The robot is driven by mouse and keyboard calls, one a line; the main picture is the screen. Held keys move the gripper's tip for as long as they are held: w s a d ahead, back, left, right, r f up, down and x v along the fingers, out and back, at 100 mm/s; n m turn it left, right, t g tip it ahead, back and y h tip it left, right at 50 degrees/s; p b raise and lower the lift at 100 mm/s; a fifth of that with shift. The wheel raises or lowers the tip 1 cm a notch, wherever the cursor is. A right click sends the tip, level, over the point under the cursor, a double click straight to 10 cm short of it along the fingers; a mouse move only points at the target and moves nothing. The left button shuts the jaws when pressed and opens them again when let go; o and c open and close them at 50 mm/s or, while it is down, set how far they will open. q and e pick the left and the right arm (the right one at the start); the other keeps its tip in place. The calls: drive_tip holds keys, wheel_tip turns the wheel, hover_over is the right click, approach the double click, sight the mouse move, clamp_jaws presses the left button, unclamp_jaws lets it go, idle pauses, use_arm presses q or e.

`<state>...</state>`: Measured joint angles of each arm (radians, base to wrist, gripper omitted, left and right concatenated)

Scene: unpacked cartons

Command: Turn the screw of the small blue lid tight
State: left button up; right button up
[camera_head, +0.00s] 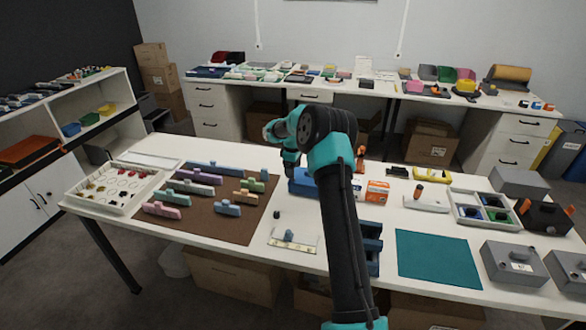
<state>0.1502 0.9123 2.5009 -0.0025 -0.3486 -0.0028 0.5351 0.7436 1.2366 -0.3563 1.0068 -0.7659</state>
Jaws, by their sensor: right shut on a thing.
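My right gripper (291,168) points down over the table, just above or at a blue box-like piece (303,187). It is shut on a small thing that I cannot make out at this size. My own right arm hides part of the blue piece. I cannot tell whether this piece carries the small blue lid, and its screw cannot be made out. My left gripper is not in view.
A brown mat (217,232) with several coloured blocks lies to the left, beside a white tray (75,200). An orange-and-white box (377,192), a teal mat (438,260), a compartment tray (466,220) and grey boxes (511,267) are to the right.

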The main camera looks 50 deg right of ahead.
drive_tip(key=m, duration=0.4)
drive_tip(key=shift+m, duration=0.3)
drive_tip(key=m, duration=0.9)
drive_tip(key=shift+m, duration=0.3)
drive_tip(key=m, duration=0.4)
drive_tip(key=shift+n, duration=0.7)
drive_tip(key=shift+r, duration=0.1)
drive_tip(key=shift+r, duration=2.2)
